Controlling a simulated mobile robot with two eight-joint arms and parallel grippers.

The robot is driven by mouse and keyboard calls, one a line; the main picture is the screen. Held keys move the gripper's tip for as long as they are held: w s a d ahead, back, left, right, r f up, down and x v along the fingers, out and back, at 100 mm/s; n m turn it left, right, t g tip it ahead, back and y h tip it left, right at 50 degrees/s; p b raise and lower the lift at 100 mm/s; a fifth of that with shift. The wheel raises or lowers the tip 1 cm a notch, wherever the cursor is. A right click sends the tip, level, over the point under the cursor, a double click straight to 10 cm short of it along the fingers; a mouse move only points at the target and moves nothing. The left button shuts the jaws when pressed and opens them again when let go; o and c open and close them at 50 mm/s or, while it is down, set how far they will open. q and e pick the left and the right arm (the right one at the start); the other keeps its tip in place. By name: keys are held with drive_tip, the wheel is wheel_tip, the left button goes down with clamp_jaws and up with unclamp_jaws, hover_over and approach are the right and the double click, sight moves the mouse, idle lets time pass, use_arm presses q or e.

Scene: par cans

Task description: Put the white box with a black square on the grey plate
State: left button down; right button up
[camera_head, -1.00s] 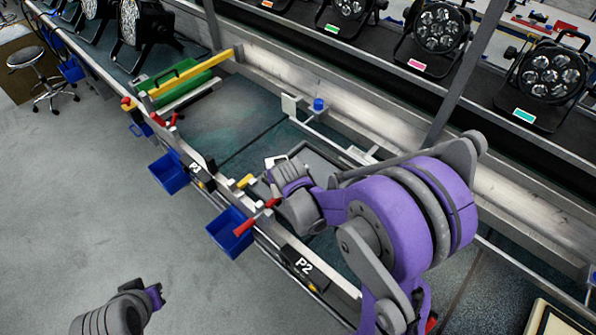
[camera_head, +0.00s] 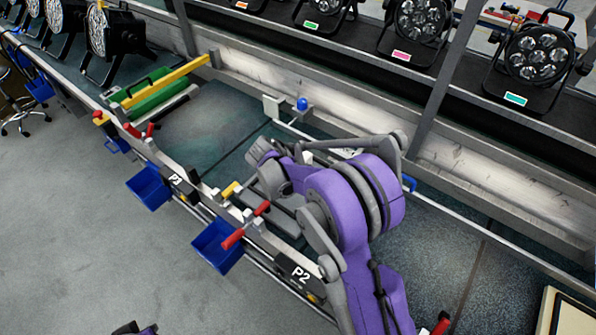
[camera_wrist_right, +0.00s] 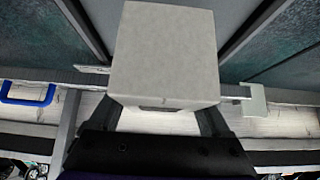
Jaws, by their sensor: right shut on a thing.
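A white box (camera_wrist_right: 163,50) fills the upper middle of the right wrist view, with a plain pale face toward the camera. No black square shows on that face; a narrow dark patch shows under its lower edge. My right gripper (camera_wrist_right: 165,115) is shut on this box, its fingers partly hidden behind it. In the head view my purple right arm reaches over the bench and hides most of the gripper's surroundings. I cannot make out the grey plate for certain. Only the tip of my left gripper (camera_head: 135,328) shows at the bottom edge, too little to tell its jaws.
Blue bins (camera_head: 218,245) hang on the bench's front rail, with red handles (camera_head: 233,239) beside them. A green part (camera_head: 155,93) with a yellow bar lies at the left. Stage lamps (camera_head: 538,58) stand along the back. The dark bench top right of my arm is clear.

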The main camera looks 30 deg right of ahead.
drive_tip(key=shift+f, duration=2)
drive_tip(key=o, duration=1.6)
drive_tip(key=shift+c, duration=0.2)
